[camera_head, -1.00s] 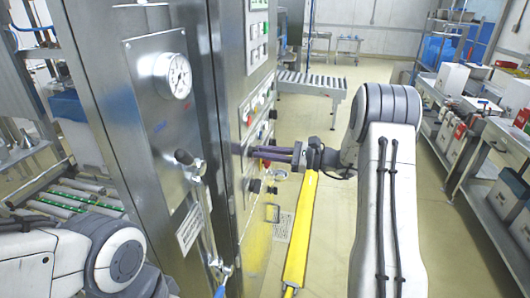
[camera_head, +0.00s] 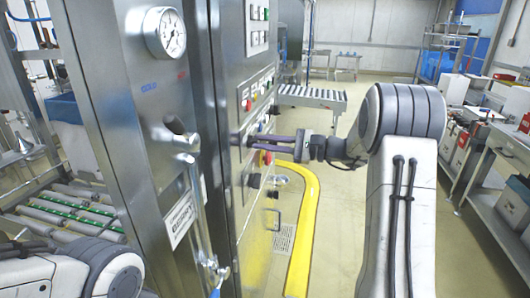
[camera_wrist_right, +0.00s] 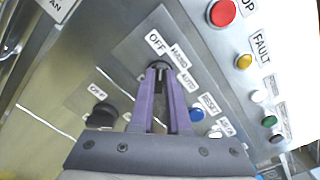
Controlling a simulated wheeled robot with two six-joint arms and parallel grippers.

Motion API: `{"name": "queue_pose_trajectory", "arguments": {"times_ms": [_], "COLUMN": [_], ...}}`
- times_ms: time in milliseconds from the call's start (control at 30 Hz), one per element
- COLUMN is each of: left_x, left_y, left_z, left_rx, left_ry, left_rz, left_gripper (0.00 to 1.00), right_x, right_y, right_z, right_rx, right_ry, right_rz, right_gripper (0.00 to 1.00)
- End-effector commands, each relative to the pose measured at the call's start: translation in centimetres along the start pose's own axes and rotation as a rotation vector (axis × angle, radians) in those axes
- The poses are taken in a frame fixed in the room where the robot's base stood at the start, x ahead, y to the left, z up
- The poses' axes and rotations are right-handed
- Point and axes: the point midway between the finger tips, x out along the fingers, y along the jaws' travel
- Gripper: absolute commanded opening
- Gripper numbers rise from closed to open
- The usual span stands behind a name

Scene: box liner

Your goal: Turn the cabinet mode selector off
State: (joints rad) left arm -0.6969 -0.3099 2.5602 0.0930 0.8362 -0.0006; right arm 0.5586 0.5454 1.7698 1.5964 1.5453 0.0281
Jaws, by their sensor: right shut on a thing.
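The cabinet mode selector (camera_wrist_right: 158,66) is a dark knob on the grey cabinet panel, with labels OFF, HAND and AUTO around it in the right wrist view. My right gripper (camera_wrist_right: 160,80) has its two purple fingers closed on this knob, hiding most of it, so I cannot tell which label it points to. In the head view the right gripper (camera_head: 246,139) reaches in from the right to the cabinet's panel (camera_head: 225,100). My left arm shows at the lower left, but its gripper is out of frame.
A second black knob (camera_wrist_right: 103,115) sits beside the selector. A red button (camera_wrist_right: 222,12), yellow lamp (camera_wrist_right: 243,62) and blue button (camera_wrist_right: 196,114) are close by.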

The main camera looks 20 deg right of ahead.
Motion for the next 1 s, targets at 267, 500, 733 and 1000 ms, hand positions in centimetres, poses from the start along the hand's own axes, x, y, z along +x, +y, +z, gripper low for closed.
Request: {"name": "queue_pose_trajectory", "arguments": {"times_ms": [267, 500, 733, 1000], "left_x": [0.0, 0.0, 0.1, 1.7], "left_y": [0.0, 0.0, 0.0, -0.1], "left_z": [0.0, 0.0, 0.0, 0.1], "left_rx": [0.000, 0.000, 0.000, 0.000], "left_ry": [0.000, 0.000, 0.000, 0.000], "left_rz": [0.000, 0.000, 0.000, 0.000], "left_gripper": [0.50, 0.50, 0.50, 0.50], "right_x": [0.0, 0.0, -0.2, -4.5], "right_y": [0.1, 0.1, 0.1, 0.2], "right_z": [0.0, 0.0, -0.1, -0.3], "right_rx": [-0.004, -0.003, -0.003, -0.005], "right_ry": [0.001, 0.001, 0.001, 0.004], "right_rz": [0.003, 0.002, 0.001, -0.001], "right_gripper": [0.00, 0.45, 0.45, 0.45]}}
